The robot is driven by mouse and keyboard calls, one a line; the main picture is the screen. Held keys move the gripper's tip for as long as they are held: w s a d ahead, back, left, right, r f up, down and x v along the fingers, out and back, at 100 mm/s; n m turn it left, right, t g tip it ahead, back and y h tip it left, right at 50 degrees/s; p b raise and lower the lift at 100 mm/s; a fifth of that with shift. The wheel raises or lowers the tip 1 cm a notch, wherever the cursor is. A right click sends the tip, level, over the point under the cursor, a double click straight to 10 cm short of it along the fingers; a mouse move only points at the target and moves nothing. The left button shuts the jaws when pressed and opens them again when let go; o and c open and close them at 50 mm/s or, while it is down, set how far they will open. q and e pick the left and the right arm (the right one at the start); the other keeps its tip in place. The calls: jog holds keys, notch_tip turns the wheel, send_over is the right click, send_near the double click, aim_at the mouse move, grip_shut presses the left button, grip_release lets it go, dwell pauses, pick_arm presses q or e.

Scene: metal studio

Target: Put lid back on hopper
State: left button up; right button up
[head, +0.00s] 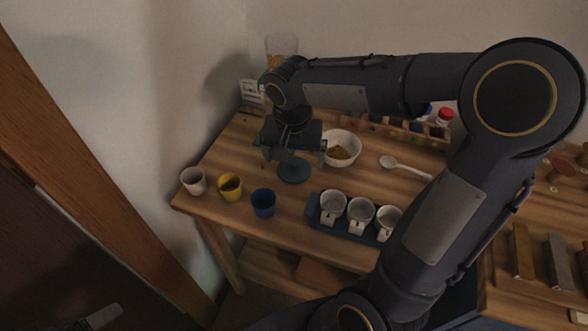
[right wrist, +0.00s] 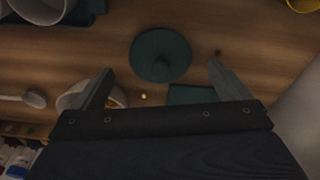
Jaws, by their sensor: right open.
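The lid, a dark teal disc (head: 293,170), lies flat on the wooden table left of the bowl. My right gripper (head: 294,156) is open and empty above the table, over the lid's far side. In the right wrist view its two fingers (right wrist: 162,71) are spread, with the lid just beyond their tips. A clear container with orange-brown contents, seemingly the hopper (head: 281,46), stands at the back by the wall. My right arm hides its lower part. My left gripper is not seen.
A white bowl (head: 342,147) with brown contents stands right of the gripper. A white spoon (head: 405,168) lies further right. White (head: 193,181), yellow (head: 230,187) and blue (head: 263,202) cups line the front left. A blue tray (head: 314,218) holds white cups.

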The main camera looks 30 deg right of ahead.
aim_at(294, 163)
jog(key=shift+w+d+f, duration=0.1)
jog(key=shift+f, duration=0.65)
jog(key=shift+w+d+f, duration=0.1)
jog(key=shift+f, duration=0.65)
jog(key=c, duration=1)
jog(key=shift+r, duration=0.15)
jog(key=shift+c, duration=0.2)
jog(key=shift+r, duration=0.25)
notch_tip(294, 163, up, 2)
jog(key=shift+r, duration=0.1)
jog(key=s+a+r+p, duration=0.2)
jog(key=s+a+r, duration=0.3)
jog(key=s+r, duration=0.5)
jog(key=s, duration=0.3)
